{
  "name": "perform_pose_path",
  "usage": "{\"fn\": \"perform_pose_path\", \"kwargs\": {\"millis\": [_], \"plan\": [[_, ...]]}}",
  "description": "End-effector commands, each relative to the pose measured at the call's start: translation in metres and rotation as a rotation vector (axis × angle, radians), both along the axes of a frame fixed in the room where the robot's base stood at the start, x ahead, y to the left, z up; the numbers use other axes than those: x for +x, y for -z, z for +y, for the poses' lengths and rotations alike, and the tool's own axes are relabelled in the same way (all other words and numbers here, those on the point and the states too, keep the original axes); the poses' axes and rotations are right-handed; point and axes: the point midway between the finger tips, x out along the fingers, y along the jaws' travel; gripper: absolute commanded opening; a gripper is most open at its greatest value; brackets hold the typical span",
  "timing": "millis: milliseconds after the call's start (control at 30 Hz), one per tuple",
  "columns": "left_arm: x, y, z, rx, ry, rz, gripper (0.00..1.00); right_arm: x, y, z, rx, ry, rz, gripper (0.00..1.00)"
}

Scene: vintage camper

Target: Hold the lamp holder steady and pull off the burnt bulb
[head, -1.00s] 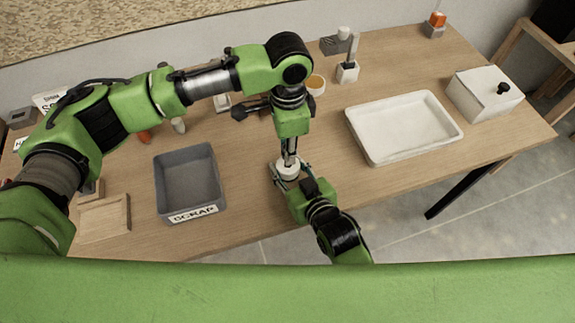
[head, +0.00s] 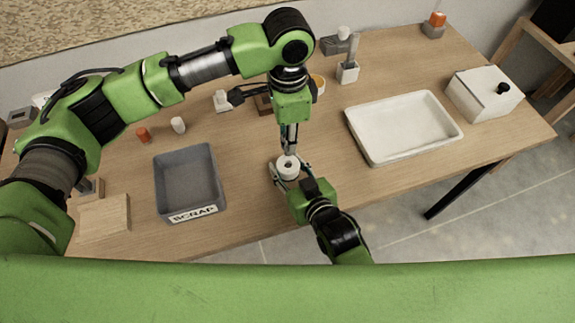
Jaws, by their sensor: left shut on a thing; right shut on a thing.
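The round white lamp holder (head: 288,171) is at the front of the table, left of centre. My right gripper (head: 288,178) comes in from below with its fingers shut around the holder's sides. My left gripper (head: 288,152) points straight down just above the holder and is shut on the bulb. The bulb itself is mostly hidden by the fingers and too small to make out. A dark spot shows in the middle of the holder's top, under the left fingertips. I cannot tell whether bulb and holder still touch.
A grey bin labelled SCRAP (head: 188,183) stands left of the grippers. A white tray (head: 403,128) and a white box with a black knob (head: 484,93) are to the right. Small items line the back. A wooden block (head: 104,215) lies front left.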

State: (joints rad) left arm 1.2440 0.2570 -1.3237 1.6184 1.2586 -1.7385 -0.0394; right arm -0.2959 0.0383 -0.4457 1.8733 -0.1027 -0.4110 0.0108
Motion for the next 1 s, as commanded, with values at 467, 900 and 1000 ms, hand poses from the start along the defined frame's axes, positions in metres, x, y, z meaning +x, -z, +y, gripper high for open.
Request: {"fn": "perform_pose_path", "kwargs": {"millis": [467,900,1000], "plan": [[0.0,0.0,0.0,0.0,0.0,0.0,0.0,-0.001,0.0,0.0,0.0,0.0,0.001,0.59],[0.0,0.0,0.0,0.0,0.0,0.0,0.0,-0.063,-0.026,-0.029,-0.001,-0.001,0.004,0.59],[0.0,0.0,0.0,0.0,0.0,0.0,0.0,-0.079,-0.034,-0.036,0.0,-0.001,0.004,0.59]]}}
